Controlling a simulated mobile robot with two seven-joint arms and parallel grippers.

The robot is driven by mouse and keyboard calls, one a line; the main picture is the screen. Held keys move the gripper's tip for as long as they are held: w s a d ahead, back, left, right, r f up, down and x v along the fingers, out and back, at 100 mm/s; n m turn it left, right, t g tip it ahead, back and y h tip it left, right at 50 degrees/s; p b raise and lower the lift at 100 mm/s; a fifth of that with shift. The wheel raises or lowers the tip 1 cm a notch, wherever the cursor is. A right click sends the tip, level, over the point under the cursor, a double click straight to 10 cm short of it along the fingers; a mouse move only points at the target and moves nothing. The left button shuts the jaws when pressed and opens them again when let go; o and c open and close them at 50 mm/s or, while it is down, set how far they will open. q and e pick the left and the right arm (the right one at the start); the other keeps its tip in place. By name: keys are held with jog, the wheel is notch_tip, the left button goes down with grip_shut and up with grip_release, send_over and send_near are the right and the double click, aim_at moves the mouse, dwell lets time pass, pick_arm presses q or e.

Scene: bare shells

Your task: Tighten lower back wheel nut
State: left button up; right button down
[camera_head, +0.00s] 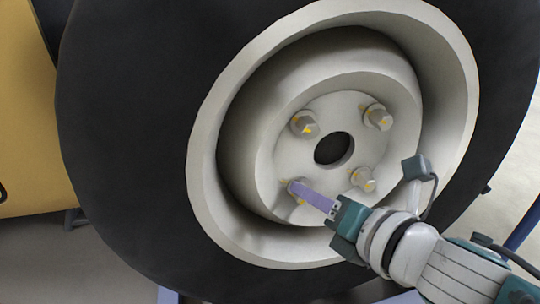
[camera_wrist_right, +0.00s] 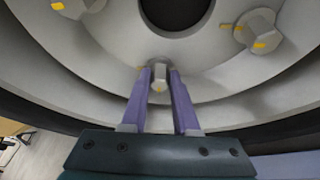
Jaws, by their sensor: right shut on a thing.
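The wheel has a pale rim (camera_head: 225,215) with several grey hex nuts around a dark centre hole. The lower left nut (camera_head: 299,183) in the head view is partly hidden by my right gripper (camera_head: 293,188). In the right wrist view, this nut (camera_wrist_right: 159,80) sits between the two purple fingertips of my right gripper (camera_wrist_right: 159,74), which is shut on it from both sides. The nut is seated on the hub and has a small yellow mark. My left gripper is not in view.
The other nuts, upper left (camera_head: 304,124), upper right (camera_head: 378,117) and lower right (camera_head: 363,179), carry yellow marks. The black tyre (camera_head: 120,130) surrounds the rim. A yellow body panel (camera_head: 25,110) stands at left. My right forearm crosses the rim at lower right.

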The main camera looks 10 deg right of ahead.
jog(key=m+t+y+b, duration=0.1)
jog(key=m+b, duration=0.2)
jog(key=m, duration=0.2)
jog(key=f+m+t+y+b, duration=0.1)
jog(key=m+t+b, duration=0.1)
jog(key=m, duration=0.3)
jog(key=m+t+y+b, duration=0.1)
jog(key=m+t+b, duration=0.1)
jog(key=m+b, duration=0.2)
jog(key=shift+d+f+m, duration=0.1)
jog(key=shift+f+m, duration=0.2)
jog(key=shift+m, duration=0.1)
dwell(0.4)
jog(key=c, duration=0.7)
grip_release()
jog(key=shift+o, duration=0.2)
